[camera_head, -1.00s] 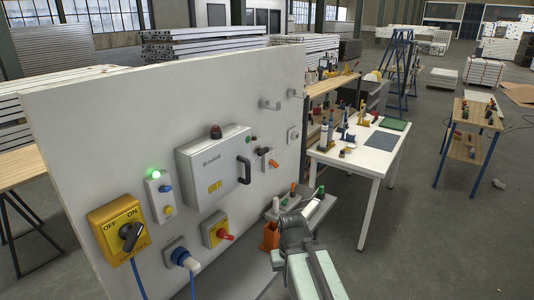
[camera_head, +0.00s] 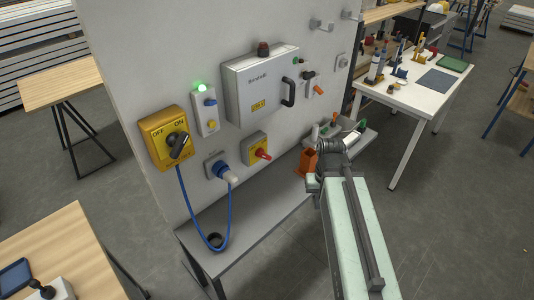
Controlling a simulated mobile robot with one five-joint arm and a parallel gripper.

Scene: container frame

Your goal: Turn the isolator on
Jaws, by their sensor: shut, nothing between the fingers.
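A yellow switch box (camera_head: 151,143) marked OFF on its left and ON on its right is on the left part of the grey panel. It carries a black rotary handle (camera_head: 179,146), set at a slant; I cannot tell which mark it points to. A smaller yellow and grey box with a red handle (camera_head: 263,154) is to its right; its marks are too small to read. Which of the two is the isolator is not labelled. My arm reaches in from the lower right, well right of both boxes. My gripper's fingers do not show.
A small box (camera_head: 206,112) has a lit green lamp. A grey cabinet (camera_head: 262,88) with a black handle juts out above. An orange holder (camera_head: 307,162) stands near my arm.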

